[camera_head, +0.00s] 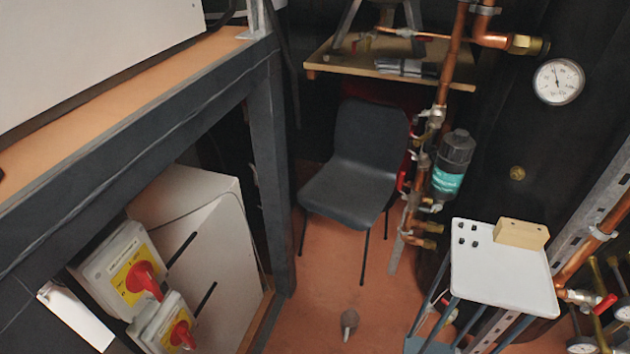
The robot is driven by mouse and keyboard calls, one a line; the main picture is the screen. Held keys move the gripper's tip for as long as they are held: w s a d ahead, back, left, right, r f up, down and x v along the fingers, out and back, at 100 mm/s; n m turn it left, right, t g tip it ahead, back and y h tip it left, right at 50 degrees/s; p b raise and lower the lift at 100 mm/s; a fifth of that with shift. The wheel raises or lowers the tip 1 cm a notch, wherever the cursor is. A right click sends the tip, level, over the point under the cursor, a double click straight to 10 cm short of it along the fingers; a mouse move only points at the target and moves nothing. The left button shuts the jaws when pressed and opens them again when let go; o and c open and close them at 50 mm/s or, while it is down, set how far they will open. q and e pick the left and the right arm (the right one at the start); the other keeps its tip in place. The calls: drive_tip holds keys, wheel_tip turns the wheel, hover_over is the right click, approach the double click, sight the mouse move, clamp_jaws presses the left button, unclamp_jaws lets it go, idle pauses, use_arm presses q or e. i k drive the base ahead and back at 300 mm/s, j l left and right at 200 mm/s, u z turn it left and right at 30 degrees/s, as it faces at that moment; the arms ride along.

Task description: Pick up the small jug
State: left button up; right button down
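A small grey-brown rounded object (349,319) with a narrow lighter part below it is on the reddish floor at the bottom centre. It may be the small jug, but it is too small in the view to be sure. Neither of my grippers shows in the head view, so I cannot see whether they are open or shut.
A dark chair (352,180) stands behind it. A white-topped stand (500,280) holding a wooden block (521,234) is at the right, near copper pipes (447,75). Red-handled switch boxes (130,270) and a dark frame (268,170) are at the left. Floor between is clear.

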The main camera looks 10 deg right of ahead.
sight(349, 320)
drive_tip(key=z, duration=0.75)
